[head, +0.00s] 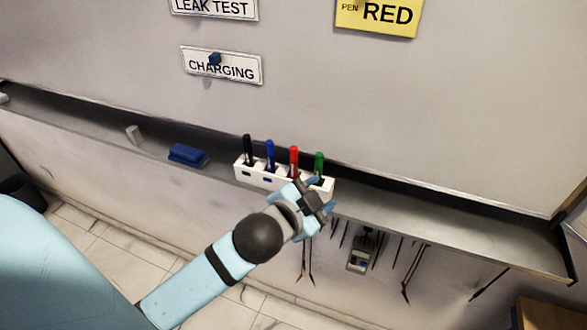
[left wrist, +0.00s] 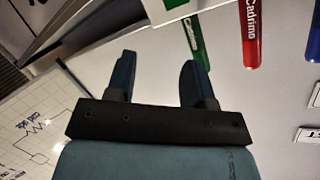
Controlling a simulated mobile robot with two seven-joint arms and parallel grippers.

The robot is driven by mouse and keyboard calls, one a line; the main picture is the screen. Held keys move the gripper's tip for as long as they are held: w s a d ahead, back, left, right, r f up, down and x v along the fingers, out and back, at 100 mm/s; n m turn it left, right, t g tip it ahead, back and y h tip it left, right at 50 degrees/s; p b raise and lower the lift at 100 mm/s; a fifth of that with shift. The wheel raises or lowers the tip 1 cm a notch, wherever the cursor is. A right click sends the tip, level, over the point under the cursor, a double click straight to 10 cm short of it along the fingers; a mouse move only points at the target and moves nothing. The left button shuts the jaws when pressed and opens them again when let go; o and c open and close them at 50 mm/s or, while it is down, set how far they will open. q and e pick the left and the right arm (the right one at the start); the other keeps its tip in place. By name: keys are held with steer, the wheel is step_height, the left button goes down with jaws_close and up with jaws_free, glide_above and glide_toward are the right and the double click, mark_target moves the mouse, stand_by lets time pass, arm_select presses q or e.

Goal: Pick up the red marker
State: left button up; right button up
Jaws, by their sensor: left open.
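The red marker (head: 294,157) stands upright, cap up, in the white holder (head: 258,179) on the ledge, between the blue marker (head: 270,156) and the green marker (head: 319,162). My left gripper (head: 323,192) is open and empty at the holder's right end, in front of the green marker and right of the red one. It hides part of the holder. In the left wrist view, the red marker (left wrist: 249,36) is off to the right of the open fingers (left wrist: 157,62), and the green marker (left wrist: 192,40) is nearer them. My right gripper is not in view.
A black marker (head: 248,150) stands at the holder's left end. Thin leads and a meter (head: 361,251) hang below the ledge. The ledge's right part (head: 450,228) is clear.

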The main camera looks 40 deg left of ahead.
arm_select(q)
steer(key=w+d+r+m+t+h, duration=0.2)
steer(key=d+r+m+t+h, duration=0.15)
steer(key=r+m+h, duration=0.35)
steer(key=w+d+r+m+t+h, duration=0.25)
steer(key=d+r+m, duration=0.2)
steer(key=r, duration=0.35)
steer(key=s+d+r+m+g+h, duration=0.45)
steer(key=m+g+h, duration=0.6)
steer(key=m, duration=0.45)
steer(key=m+g+y, duration=1.1)
steer(key=m+y, duration=0.9)
steer(key=y, duration=0.1)
glide_toward(294, 148)
steer(key=shift+t, duration=0.25)
steer(key=f+p, duration=0.1)
steer(key=f, duration=0.6)
steer(key=shift+s+a+p, duration=0.15)
steer(key=shift+a+p, duration=0.05)
steer(key=shift+p, duration=0.2)
steer(key=shift+d+f+p, duration=0.1)
steer(key=shift+f+p, duration=0.35)
steer(key=shift+f, duration=0.15)
step_height(294, 148, down, 4)
steer(key=shift+r+p, duration=0.15)
steer(key=shift+p, duration=0.55)
steer(key=shift+f, duration=0.35)
